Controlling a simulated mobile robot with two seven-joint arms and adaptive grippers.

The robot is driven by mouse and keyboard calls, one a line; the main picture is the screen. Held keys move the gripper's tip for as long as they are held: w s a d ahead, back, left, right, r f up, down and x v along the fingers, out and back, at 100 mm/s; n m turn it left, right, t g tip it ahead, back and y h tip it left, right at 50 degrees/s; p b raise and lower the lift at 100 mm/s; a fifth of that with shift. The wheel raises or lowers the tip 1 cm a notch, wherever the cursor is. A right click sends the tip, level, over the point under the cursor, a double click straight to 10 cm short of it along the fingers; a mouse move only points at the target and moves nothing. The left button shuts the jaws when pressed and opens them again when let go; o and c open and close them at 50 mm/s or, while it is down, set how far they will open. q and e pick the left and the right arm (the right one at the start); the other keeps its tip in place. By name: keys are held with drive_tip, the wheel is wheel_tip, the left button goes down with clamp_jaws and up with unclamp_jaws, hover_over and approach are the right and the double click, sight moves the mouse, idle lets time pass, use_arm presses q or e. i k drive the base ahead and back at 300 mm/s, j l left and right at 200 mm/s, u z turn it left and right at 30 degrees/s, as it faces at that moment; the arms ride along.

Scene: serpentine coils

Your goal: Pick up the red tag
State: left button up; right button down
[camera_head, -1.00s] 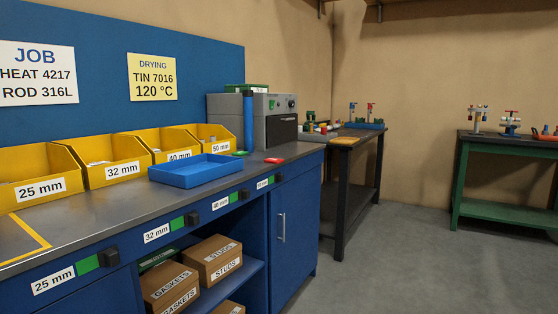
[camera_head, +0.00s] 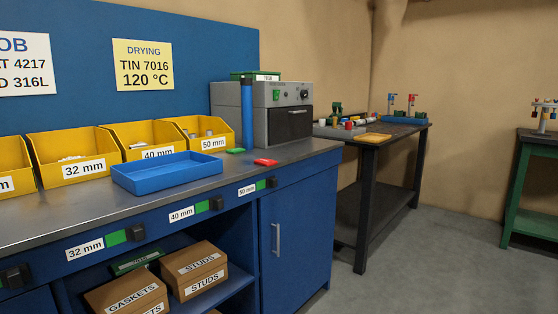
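The red tag (camera_head: 266,162) is a small flat red piece lying on the grey worktop, near its front edge and in front of the grey oven. A similar green tag (camera_head: 236,150) lies just behind and to the left of it. Neither of my grippers shows in the head view, and nothing touches the red tag.
A blue tray (camera_head: 168,178) sits on the worktop (camera_head: 215,183) left of the tags, before yellow bins (camera_head: 75,157). A blue cylinder (camera_head: 247,115) stands by the grey oven (camera_head: 290,112). A dark bench (camera_head: 368,150) stands beyond, with open floor (camera_head: 430,270) at right.

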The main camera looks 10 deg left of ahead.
sight(266, 162)
drive_tip(key=i+l, duration=0.2)
drive_tip(key=l, duration=0.15)
drive_tip(key=i+l+u, duration=0.1)
drive_tip(key=i+l, duration=0.35)
drive_tip(key=l, duration=0.3)
